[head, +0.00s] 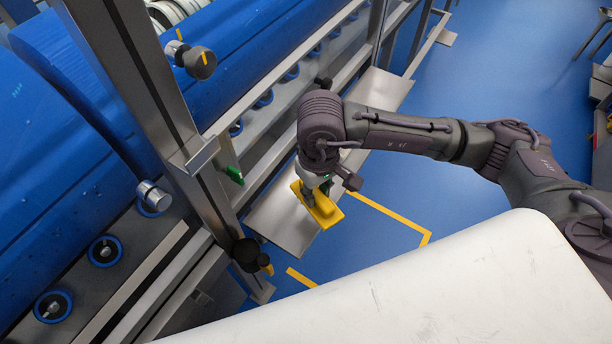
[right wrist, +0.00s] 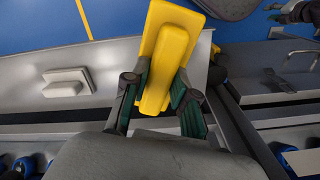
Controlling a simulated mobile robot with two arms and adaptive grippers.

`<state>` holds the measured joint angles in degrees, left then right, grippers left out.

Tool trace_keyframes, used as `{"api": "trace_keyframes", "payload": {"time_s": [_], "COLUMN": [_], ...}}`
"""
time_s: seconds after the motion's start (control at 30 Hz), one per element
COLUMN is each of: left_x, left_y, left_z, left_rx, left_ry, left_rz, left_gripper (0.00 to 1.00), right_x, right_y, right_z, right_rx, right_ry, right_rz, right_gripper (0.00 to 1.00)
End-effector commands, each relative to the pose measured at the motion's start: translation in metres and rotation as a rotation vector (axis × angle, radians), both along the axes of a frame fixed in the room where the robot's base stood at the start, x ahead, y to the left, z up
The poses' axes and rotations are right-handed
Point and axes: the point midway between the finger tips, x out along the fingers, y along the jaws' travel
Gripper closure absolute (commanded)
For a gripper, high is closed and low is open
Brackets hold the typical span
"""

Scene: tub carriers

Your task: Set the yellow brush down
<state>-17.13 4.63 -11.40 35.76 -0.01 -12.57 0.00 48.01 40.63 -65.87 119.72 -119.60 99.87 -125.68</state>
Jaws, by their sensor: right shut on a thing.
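The yellow brush (head: 322,208) is a flat block with a raised grip. In the head view it is over the narrow metal shelf (head: 285,222) along the machine's side. My right gripper (head: 320,187) is shut on the brush's raised grip from above. In the right wrist view the brush (right wrist: 170,30) sits between the two fingers of the gripper (right wrist: 160,95). I cannot tell whether the brush touches the shelf or is just above it. The shelf also shows in the right wrist view (right wrist: 120,60).
A pale grey block with a raised grip (right wrist: 68,82) lies on the shelf in the right wrist view. Steel posts (head: 140,85), a black knob (head: 248,254) and blue tubs (head: 60,140) stand to the left. Blue floor with yellow lines (head: 390,217) is open to the right.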

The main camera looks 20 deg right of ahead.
Motion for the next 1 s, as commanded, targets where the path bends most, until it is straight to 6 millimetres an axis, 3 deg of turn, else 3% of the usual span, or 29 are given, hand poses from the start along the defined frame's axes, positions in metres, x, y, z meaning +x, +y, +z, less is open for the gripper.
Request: {"api": "trace_keyframes", "payload": {"time_s": [0.1, 0.3, 0.47, 0.73, 0.93, 0.97, 1.0], "left_x": [-0.013, -0.012, -0.005, 0.002, 0.001, 0.001, 0.000], "left_y": [0.001, 0.000, -0.001, -0.001, -0.002, -0.002, -0.001], "left_z": [0.006, 0.009, 0.011, 0.020, 0.019, 0.019, 0.018], "left_rx": [0.001, 0.001, 0.000, -0.001, -0.002, -0.002, -0.002], "left_ry": [0.020, 0.019, 0.009, -0.002, -0.001, 0.000, 0.000], "left_rz": [0.000, 0.000, 0.000, -0.001, -0.001, -0.001, -0.001], "left_gripper": [0.60, 0.60, 0.60, 0.60, 0.60, 0.60, 0.60], "right_x": [0.026, 0.054, 0.060, 0.059, 0.060, 0.059, 0.059], "right_y": [0.009, 0.018, 0.020, 0.020, 0.020, 0.019, 0.019], "right_z": [-0.014, -0.033, -0.041, -0.075, -0.078, -0.078, -0.078], "right_rx": [0.001, 0.002, 0.002, 0.003, 0.002, 0.001, 0.001], "right_ry": [0.002, 0.001, 0.000, 0.002, -0.003, -0.002, -0.002], "right_rz": [-0.003, -0.001, 0.001, -0.001, 0.001, 0.001, 0.001], "right_gripper": [1.00, 1.00, 1.00, 1.00, 1.00, 0.70, 0.63]}}
